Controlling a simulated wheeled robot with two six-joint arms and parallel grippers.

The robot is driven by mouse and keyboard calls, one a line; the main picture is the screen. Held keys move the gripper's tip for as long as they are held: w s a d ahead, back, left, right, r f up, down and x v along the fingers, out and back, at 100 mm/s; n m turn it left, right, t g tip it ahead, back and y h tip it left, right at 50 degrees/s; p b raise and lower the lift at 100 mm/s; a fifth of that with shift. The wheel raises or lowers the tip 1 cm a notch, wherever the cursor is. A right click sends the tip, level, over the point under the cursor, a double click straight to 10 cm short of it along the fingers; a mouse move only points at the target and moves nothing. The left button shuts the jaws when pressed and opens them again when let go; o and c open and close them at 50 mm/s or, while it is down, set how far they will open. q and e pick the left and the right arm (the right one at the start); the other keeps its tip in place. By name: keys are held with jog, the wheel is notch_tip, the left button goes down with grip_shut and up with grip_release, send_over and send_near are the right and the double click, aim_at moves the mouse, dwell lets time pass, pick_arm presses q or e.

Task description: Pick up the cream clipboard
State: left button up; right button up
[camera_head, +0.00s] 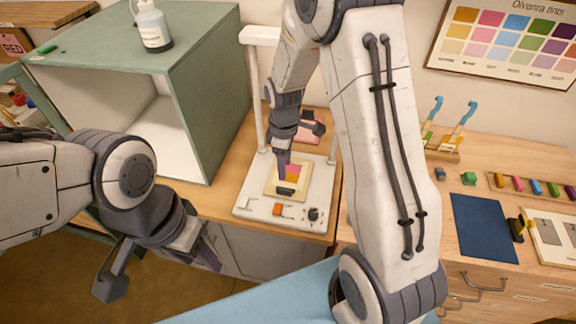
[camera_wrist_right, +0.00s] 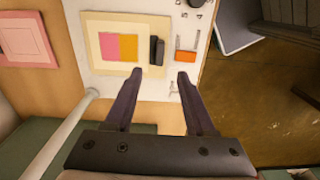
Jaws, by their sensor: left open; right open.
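The cream clipboard (camera_head: 271,191) lies flat on a white stand base (camera_head: 250,207); it carries a pink and yellow patch and a dark clip. The clipboard also shows in the right wrist view (camera_wrist_right: 105,70), with its dark clip (camera_wrist_right: 157,50) at its right side. My right gripper (camera_head: 283,162) is above the clipboard and hides part of it. In the right wrist view the right gripper (camera_wrist_right: 160,75) has its fingertips apart, just below the clip in the picture, with nothing between them. My left gripper (camera_head: 160,265) is open and empty, left of the table and away from the clipboard.
White posts (camera_head: 252,95) of the stand rise behind the clipboard. A green open cabinet (camera_head: 215,80) stands to the left. A pink card (camera_head: 310,130) lies behind. A blue mat (camera_head: 483,228) lies at right.

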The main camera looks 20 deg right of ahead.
jog(key=p, duration=0.1)
send_over(284, 189)
jog(key=f, duration=0.5)
jog(key=shift+d+f, duration=0.15)
jog(key=shift+d, duration=0.15)
jog(key=shift+a+f+p, duration=0.1)
jog(key=shift+f+p, duration=0.35)
jog(key=shift+f, duration=0.05)
notch_tip(284, 189, down, 3)
jog(key=shift+a+f+p, duration=0.1)
jog(key=shift+a+p, duration=0.05)
jog(key=shift+p, duration=0.6)
jog(key=shift+f, duration=0.55)
grip_shut()
